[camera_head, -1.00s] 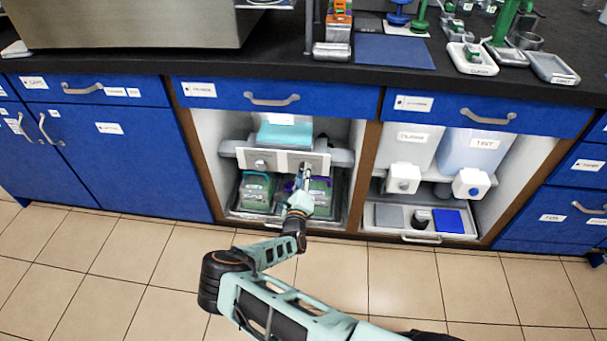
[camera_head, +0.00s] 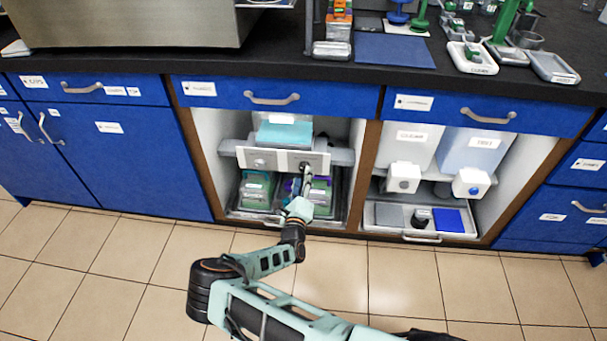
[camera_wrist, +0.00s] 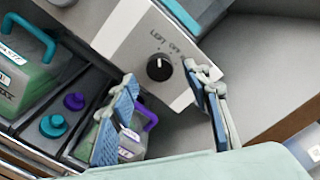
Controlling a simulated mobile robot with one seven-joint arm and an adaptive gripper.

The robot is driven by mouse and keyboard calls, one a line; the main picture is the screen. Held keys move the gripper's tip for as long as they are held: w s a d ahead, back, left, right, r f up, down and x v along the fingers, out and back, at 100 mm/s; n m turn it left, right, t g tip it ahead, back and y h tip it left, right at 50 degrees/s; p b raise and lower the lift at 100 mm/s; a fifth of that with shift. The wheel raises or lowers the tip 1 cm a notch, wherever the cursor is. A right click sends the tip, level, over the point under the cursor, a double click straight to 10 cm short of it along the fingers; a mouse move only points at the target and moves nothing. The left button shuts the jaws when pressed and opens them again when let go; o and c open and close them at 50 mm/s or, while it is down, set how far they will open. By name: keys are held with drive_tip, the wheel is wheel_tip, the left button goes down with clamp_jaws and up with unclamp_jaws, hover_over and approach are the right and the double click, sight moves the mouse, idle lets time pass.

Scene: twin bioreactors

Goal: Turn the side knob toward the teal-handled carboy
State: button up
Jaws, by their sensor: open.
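The side knob (camera_wrist: 159,68) is a round black knob on a pale panel (camera_wrist: 128,38), with the words LEFT and OFF above it. A light mark shows near its top. In the head view the panel (camera_head: 283,157) sits in the open cabinet bay. My gripper (camera_wrist: 168,100) is open, its two blue-padded fingers apart on either side below the knob; I see no contact. It also reaches the panel's right part in the head view (camera_head: 306,172). The teal-handled carboy (camera_wrist: 22,75) stands at left. A purple-handled carboy (camera_wrist: 130,145) is partly behind my left finger.
A teal cap (camera_wrist: 53,126) and a purple cap (camera_wrist: 73,101) sit between the carboys. A second knob (camera_head: 260,162) is on the panel's left part. The cabinet's brown upright (camera_head: 364,175) stands close to the right.

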drive_tip(key=s, duration=0.9)
drive_tip(key=shift+a, duration=0.15)
